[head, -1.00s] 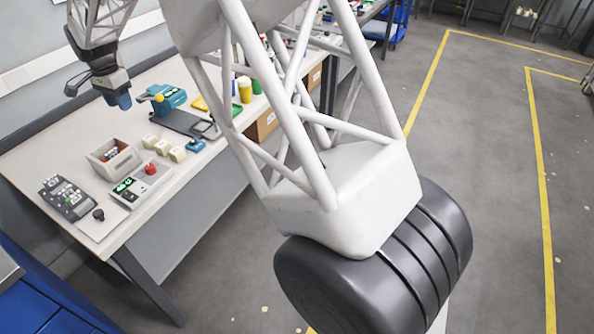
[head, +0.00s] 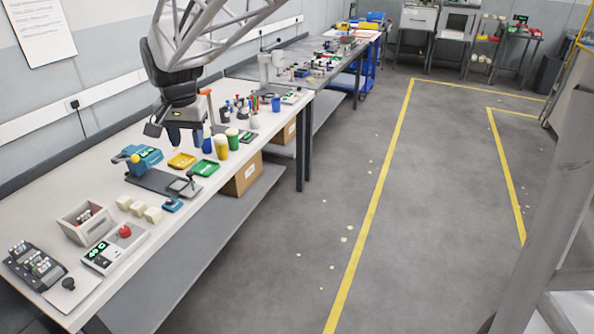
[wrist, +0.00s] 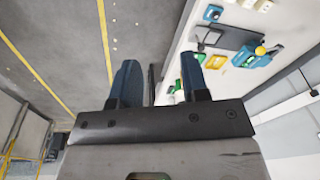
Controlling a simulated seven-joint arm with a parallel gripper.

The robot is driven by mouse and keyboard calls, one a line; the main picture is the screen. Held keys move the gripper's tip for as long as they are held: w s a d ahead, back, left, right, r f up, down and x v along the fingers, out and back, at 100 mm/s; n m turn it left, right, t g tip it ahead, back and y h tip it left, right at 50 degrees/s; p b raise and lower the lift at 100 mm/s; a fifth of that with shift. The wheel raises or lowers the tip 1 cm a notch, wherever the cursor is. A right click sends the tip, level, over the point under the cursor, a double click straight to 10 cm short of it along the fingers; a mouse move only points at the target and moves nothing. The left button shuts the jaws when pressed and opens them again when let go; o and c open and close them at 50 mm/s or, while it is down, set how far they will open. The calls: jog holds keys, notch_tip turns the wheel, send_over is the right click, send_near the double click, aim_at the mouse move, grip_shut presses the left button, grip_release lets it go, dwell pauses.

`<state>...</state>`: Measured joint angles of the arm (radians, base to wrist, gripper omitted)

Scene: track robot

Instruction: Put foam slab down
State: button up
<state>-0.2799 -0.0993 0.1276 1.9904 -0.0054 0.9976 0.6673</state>
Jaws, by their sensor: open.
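My gripper (head: 185,138) hangs above the bench, behind and left of the yellow cup in the picture. In the wrist view its two blue fingers (wrist: 158,82) stand apart, with nothing held between them. I cannot pick out a foam slab for certain in either view. Three small cream blocks (head: 138,208) lie in a row on the white bench (head: 62,195), well away from the gripper; I cannot tell whether they are foam. The bench also shows in the wrist view (wrist: 196,33).
Near the gripper stand a yellow cup (head: 221,147), a green cup (head: 232,138), a yellow tray (head: 181,161) and a green tray (head: 205,168). A blue device (head: 143,158), a grey bin (head: 85,221) and a red-button box (head: 115,248) occupy the near bench. The floor (head: 290,240) is open.

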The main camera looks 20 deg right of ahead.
jog(key=s+d+f+n, duration=0.1)
jog(key=s+d+f, duration=0.1)
jog(key=s+d, duration=0.4)
jog(key=s+d+f+n, duration=0.1)
jog(key=s+d, duration=0.4)
jog(key=s, duration=0.9)
jog(key=s+d+f+n+t, duration=0.1)
jog(key=s+d+f+n, duration=0.1)
jog(key=s+d, duration=0.4)
jog(key=s, duration=0.5)
jog(key=shift+d+f+h, duration=0.3)
jog(key=shift+d, duration=0.05)
